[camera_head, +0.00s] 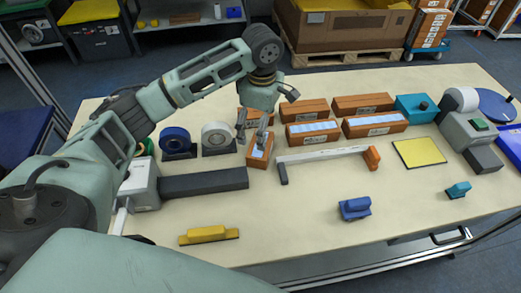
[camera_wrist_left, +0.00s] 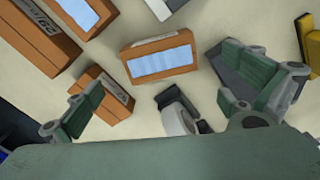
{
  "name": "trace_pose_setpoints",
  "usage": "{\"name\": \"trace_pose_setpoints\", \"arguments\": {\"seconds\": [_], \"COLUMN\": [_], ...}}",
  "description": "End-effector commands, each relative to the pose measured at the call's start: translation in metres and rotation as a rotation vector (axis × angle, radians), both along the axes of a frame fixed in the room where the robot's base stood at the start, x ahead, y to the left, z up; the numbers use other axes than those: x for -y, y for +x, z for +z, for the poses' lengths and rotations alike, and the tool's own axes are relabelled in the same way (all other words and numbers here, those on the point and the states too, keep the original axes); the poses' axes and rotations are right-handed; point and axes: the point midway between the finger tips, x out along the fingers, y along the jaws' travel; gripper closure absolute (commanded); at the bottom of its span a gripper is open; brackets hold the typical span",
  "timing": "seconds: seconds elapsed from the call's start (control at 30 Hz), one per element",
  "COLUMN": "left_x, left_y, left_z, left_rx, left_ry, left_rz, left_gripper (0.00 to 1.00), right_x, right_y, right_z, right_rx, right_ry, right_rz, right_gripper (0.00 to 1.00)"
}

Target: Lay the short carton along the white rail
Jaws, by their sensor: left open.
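The short carton (camera_head: 257,163), brown-orange with a pale blue-white top, lies on the table left of the white rail (camera_head: 322,154), pointing away from me. The rail has a dark end at left and an orange end block at right. My left gripper (camera_head: 252,129) is over the short carton, fingers down, partly covering it. In the left wrist view the gripper (camera_wrist_left: 165,98) is wide open and empty. A carton with a pale window, apparently the short one (camera_wrist_left: 162,65), appears beyond the space between the fingers, apart from both. My right gripper is not in view.
Several longer cartons (camera_head: 373,124) stand behind the rail. Tape rolls (camera_head: 216,137) stand left of the short carton, and a dark bar (camera_head: 203,182) lies nearer me. A yellow pad (camera_head: 419,152) lies right of the rail. The table in front of the rail is mostly clear.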

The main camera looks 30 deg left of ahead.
Motion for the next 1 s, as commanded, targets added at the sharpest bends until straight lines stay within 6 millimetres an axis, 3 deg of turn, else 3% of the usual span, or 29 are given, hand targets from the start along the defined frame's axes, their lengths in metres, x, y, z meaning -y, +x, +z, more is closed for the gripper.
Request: {"name": "trace_pose_setpoints", "arguments": {"seconds": [0.23,0.8,1.0], "left_x": [0.000,-0.004,-0.004], "left_y": [0.000,0.000,0.000], "left_z": [-0.008,-0.077,-0.082], "left_rx": [-0.002,-0.001,0.001], "left_ry": [0.002,0.002,0.001], "left_rz": [0.151,0.151,0.149], "left_gripper": [0.00,0.00,0.00], "right_x": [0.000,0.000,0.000], "right_y": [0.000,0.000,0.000], "right_z": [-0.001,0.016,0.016], "right_rx": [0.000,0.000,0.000], "right_ry": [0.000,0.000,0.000], "right_rz": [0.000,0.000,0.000], "right_gripper": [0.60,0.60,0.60]}}
